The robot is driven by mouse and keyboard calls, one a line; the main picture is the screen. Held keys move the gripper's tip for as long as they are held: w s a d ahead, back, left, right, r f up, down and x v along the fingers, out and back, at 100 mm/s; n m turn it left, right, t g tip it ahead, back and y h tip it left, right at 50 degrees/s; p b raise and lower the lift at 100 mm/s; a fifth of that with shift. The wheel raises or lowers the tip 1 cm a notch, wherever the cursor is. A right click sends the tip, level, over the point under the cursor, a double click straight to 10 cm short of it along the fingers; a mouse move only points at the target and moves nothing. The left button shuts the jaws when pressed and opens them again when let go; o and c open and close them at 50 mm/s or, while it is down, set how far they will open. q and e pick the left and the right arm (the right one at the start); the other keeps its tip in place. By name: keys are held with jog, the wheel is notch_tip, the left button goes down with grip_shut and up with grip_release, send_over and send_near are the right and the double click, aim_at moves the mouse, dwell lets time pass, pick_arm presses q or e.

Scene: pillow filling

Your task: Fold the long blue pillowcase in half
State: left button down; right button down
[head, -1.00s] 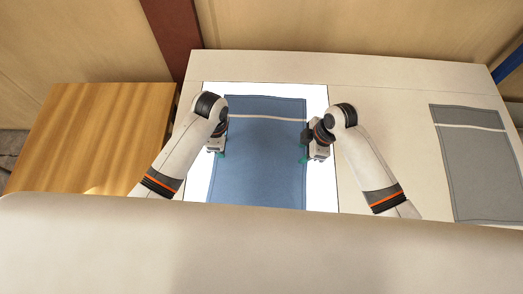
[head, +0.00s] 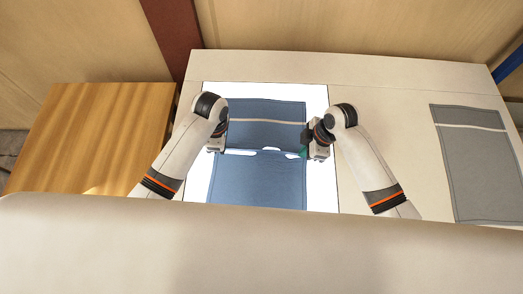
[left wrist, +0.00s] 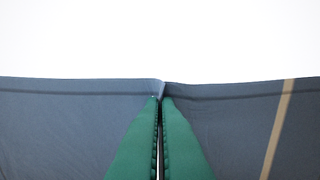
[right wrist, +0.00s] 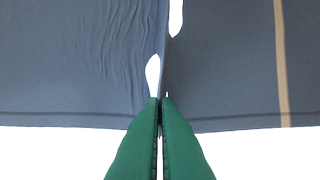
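The long blue pillowcase (head: 255,182) lies lengthwise on a white sheet (head: 318,188), with a pale stripe across its far part. A crosswise line with several white gaps runs across its middle, between my grippers. My left gripper (head: 218,151) is at its left edge, and my right gripper (head: 305,154) at its right edge. In the left wrist view, green fingers (left wrist: 160,100) are shut on the cloth (left wrist: 70,125), which bunches up between them. In the right wrist view, the fingers (right wrist: 160,100) are shut on the cloth (right wrist: 80,60), beside white gaps. The pillowcase's near end is hidden.
A grey pillowcase (head: 478,175) with a pale stripe lies at the right of the light table (head: 385,95). A wooden table (head: 95,130) stands at the left. The table between the white sheet and the grey pillowcase is partly clear.

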pick_arm(q)
jog(key=shift+r, duration=0.15)
pick_arm(e)
jog(key=shift+r, duration=0.15)
